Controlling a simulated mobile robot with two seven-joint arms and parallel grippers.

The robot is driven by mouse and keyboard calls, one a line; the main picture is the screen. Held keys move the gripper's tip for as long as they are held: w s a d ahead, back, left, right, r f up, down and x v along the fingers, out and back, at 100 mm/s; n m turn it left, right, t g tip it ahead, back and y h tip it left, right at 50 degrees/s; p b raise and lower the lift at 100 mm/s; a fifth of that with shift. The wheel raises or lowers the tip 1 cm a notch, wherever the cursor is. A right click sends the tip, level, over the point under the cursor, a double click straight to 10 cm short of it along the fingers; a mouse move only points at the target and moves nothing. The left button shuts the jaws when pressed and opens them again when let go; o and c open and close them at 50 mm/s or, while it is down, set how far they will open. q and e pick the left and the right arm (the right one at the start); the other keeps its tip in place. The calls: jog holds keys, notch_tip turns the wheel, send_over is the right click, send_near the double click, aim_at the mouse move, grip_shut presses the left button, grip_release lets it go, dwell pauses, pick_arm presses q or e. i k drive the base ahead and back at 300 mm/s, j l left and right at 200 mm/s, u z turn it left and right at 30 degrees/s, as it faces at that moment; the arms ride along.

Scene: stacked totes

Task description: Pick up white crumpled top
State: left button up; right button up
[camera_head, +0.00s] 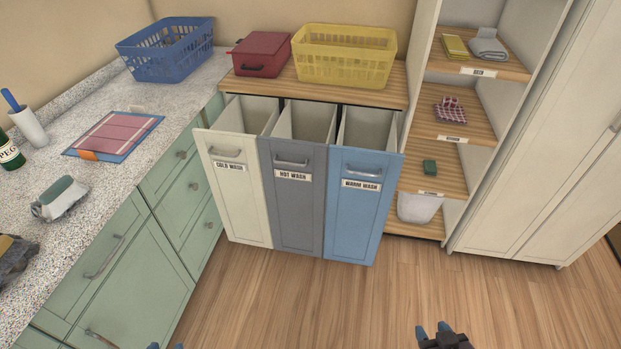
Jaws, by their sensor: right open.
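I cannot clearly make out a white crumpled top. A grey-white folded cloth (489,48) lies on the top shelf at the right. A pale object with a green top (60,198) sits on the counter at the left; I cannot tell if it is cloth. My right gripper (432,330) is at the bottom edge, open and empty above the floor, far from both. Only the blue tips of my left gripper (166,346) show at the bottom edge.
Three pulled-out bins, cold wash (235,190), hot wash (292,200) and warm wash (358,205), stand ahead. A blue basket (165,52), a red box (262,55) and a yellow basket (343,60) stand behind. The wooden floor (300,305) in front is clear.

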aim_at(60, 199)
jog(key=l+u, duration=0.1)
jog(key=u, duration=1.35)
jog(key=k+j, duration=0.05)
jog(key=j, duration=0.05)
